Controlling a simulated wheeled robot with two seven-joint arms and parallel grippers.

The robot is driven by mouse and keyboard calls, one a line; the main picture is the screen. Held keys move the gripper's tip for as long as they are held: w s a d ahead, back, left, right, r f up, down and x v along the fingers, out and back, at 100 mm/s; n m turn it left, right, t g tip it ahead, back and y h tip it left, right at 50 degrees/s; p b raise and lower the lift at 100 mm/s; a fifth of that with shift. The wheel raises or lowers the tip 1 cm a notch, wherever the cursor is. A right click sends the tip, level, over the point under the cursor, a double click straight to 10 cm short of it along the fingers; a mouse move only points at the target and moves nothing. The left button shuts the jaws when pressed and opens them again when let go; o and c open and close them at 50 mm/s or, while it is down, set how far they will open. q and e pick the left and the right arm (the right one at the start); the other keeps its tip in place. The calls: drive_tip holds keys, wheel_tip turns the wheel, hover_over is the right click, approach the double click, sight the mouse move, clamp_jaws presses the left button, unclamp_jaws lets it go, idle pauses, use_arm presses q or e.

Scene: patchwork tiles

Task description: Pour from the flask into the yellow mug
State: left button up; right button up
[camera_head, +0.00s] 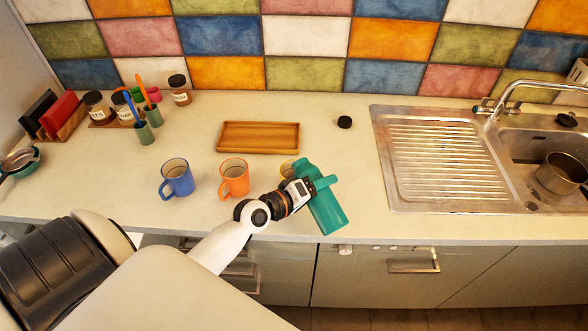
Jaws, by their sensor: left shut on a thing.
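My left gripper (314,186) is shut on the teal flask (329,214), near the front edge of the counter. The flask is tilted, its narrower end up and to the left, its wide end down and to the right. The yellow mug (287,168) stands on the counter just behind and left of the gripper. Most of the mug is hidden by my gripper and the flask, and I cannot see inside it. No stream from the flask is visible. My right gripper is out of view.
An orange mug (234,180) and a blue mug (177,180) stand left of my gripper. A wooden tray (258,149) lies behind them. A black cap (345,122) lies on the counter. The sink (535,150) with its drainer (440,160) is at the right.

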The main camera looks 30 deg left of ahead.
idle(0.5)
use_arm(q)
drive_tip(key=shift+w+a+r+n+h+p, duration=0.2)
drive_tip(key=shift+a+r+n+h+p, duration=0.15)
drive_tip(key=shift+r+n+p, duration=0.35)
idle(2.0)
